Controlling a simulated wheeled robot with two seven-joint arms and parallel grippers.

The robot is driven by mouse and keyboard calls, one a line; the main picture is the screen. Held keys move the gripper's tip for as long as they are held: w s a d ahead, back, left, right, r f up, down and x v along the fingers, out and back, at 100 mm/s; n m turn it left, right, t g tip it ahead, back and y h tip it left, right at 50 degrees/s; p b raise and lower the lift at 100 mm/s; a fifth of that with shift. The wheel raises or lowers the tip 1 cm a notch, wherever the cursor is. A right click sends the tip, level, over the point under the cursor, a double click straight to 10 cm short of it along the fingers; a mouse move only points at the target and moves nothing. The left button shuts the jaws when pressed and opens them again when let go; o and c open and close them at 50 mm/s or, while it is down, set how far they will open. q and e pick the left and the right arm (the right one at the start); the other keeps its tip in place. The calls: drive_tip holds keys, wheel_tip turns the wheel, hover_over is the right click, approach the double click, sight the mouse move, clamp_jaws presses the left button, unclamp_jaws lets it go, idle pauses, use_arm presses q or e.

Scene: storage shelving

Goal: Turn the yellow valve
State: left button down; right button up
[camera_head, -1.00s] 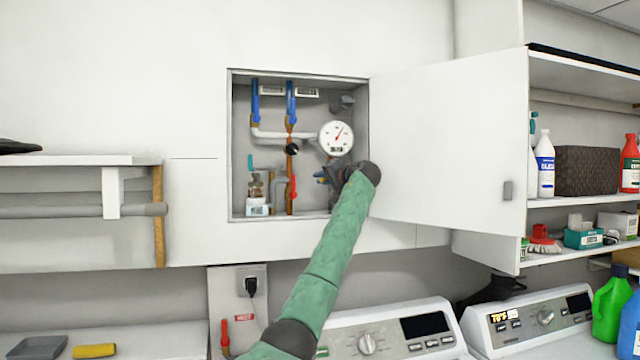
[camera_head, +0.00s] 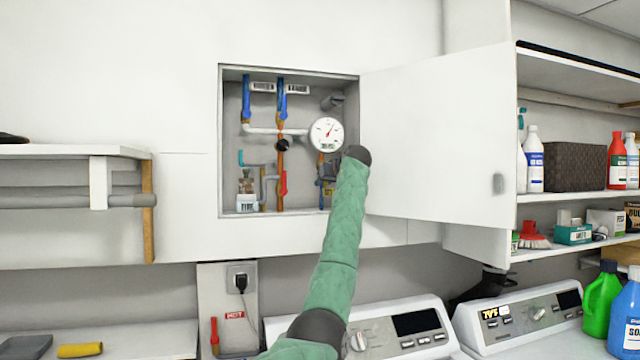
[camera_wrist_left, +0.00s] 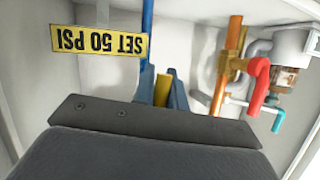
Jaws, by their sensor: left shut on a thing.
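The yellow valve (camera_wrist_left: 163,90) shows in the left wrist view as a narrow yellow strip between two blue fingers. My left gripper (camera_wrist_left: 162,86) is shut on it. In the head view my left gripper (camera_head: 328,172) is inside the open wall cabinet (camera_head: 221,150), below the pressure gauge (camera_head: 326,134). My wrist and forearm cover much of it there, and I cannot make out the valve in that view. A yellow "SET 50 PSI" label (camera_wrist_left: 98,42) appears upside down beside the gripper in the wrist view. My right gripper is not in view.
A red valve handle (camera_wrist_left: 258,82) on a copper pipe is beside the gripper in the wrist view. The white cabinet door (camera_head: 435,140) stands open to the right. Washing machines (camera_head: 400,325) stand below. Shelves with bottles (camera_head: 535,160) are at the right.

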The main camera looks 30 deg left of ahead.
use_arm(q)
drive_tip(key=shift+w+d+r+n, duration=0.2)
drive_tip(key=shift+r+n, duration=0.05)
drive_tip(key=shift+n, duration=0.25)
drive_tip(key=shift+t, duration=0.3)
drive_tip(key=c, duration=1.6)
unclamp_jaws()
drive_tip(key=shift+o, duration=0.8)
drive_tip(key=shift+w+d, duration=0.1)
drive_tip(key=shift+f+h, duration=0.15)
drive_tip(key=shift+h, duration=0.15)
